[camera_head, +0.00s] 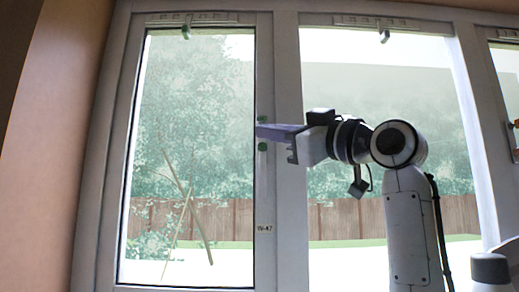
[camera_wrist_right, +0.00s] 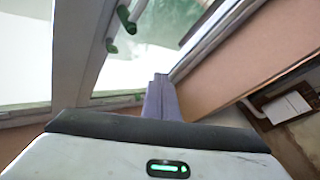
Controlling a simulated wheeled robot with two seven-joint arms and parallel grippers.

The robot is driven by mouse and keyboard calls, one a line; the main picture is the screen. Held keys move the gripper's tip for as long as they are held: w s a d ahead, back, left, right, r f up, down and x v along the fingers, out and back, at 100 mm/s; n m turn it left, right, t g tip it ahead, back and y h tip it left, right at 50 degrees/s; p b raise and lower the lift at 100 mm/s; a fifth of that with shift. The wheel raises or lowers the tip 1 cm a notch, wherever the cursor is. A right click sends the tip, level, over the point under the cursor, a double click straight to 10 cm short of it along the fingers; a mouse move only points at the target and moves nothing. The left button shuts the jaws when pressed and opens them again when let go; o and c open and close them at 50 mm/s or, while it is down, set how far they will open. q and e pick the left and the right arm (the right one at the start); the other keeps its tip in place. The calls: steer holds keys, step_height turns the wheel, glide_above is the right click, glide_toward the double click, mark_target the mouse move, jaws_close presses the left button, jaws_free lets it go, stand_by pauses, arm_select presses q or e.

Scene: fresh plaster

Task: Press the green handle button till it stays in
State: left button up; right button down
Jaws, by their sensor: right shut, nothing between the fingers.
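A white window handle (camera_head: 262,180) stands upright on the frame between the two panes, with a green part (camera_head: 262,146) at its upper end. A second green spot (camera_head: 261,119) shows just above. I cannot tell which of them is the button, or whether it is in. My right gripper (camera_head: 259,131) is shut and empty, its purple fingers pointing left at the frame between the two green spots. I cannot tell if they touch. In the right wrist view the shut fingers (camera_wrist_right: 160,80) are right of and below two green parts (camera_wrist_right: 125,18). My left gripper is not in view.
The left pane sits in a white frame (camera_head: 263,255) marked with a small label. Another handle (camera_head: 515,135) is at the right edge. A brown wall (camera_head: 50,150) borders the left.

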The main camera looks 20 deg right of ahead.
steer(key=p, duration=0.4)
glide_toward(262, 146)
steer(key=shift+w+a+r, duration=1.2)
steer(key=shift+w+a, duration=0.65)
steer(key=shift+a, duration=0.35)
steer(key=shift+w+d, duration=0.15)
steer(key=shift+w, duration=0.25)
